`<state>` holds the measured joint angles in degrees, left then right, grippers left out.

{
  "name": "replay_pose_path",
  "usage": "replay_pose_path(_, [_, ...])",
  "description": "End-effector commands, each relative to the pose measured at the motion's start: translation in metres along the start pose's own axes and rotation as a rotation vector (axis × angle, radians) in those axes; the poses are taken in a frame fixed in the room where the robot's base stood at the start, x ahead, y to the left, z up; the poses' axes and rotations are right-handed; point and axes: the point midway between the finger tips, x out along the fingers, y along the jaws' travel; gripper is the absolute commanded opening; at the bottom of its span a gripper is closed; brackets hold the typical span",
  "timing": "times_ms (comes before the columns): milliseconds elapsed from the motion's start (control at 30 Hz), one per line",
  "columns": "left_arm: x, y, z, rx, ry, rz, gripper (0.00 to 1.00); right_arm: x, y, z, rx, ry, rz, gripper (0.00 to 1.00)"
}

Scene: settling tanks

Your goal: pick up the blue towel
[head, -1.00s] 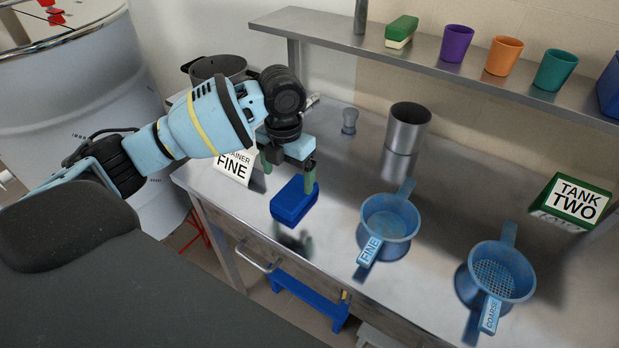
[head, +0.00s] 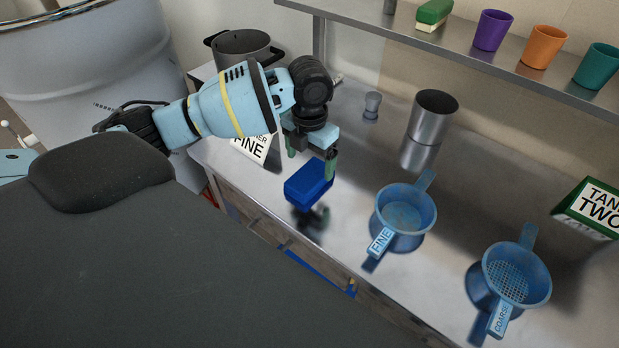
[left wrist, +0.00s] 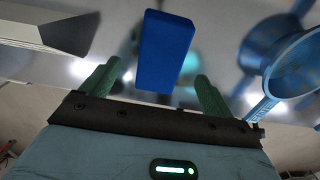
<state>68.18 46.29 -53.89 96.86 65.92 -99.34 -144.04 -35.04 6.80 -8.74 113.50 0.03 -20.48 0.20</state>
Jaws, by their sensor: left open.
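The blue towel (head: 309,184) is a folded, block-like bundle on the steel counter, near its front edge. My left gripper (head: 311,158) points down just above and behind it, with its two green fingers apart and nothing between them. In the left wrist view the towel (left wrist: 165,50) shows ahead of the open left gripper (left wrist: 158,74), roughly centred between the fingers. Whether a finger touches the towel I cannot tell. My right gripper is not in view.
A blue FINE strainer (head: 404,210) stands right of the towel, with a COARSE strainer (head: 516,272) farther right. A FINE sign (head: 252,147) is left of the gripper. A steel cylinder (head: 432,117) stands behind. A shelf (head: 460,55) with cups runs above.

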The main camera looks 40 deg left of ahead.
Motion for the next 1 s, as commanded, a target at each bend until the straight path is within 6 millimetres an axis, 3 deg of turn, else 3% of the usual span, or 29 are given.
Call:
replay_pose_path(233, [0.033,-0.001,-0.002,-0.001,0.001,0.001,0.87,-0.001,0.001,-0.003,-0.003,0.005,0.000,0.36])
replay_pose_path(567, [0.038,-0.001,-0.001,-0.001,-0.001,0.002,0.86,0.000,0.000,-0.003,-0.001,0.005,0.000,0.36])
replay_pose_path(900, [0.037,-0.001,-0.001,-0.001,-0.001,0.002,0.41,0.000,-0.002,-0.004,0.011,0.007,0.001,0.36])
replay_pose_path(1000, [0.037,-0.001,-0.001,-0.001,-0.001,0.002,0.38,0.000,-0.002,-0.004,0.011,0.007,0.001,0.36])
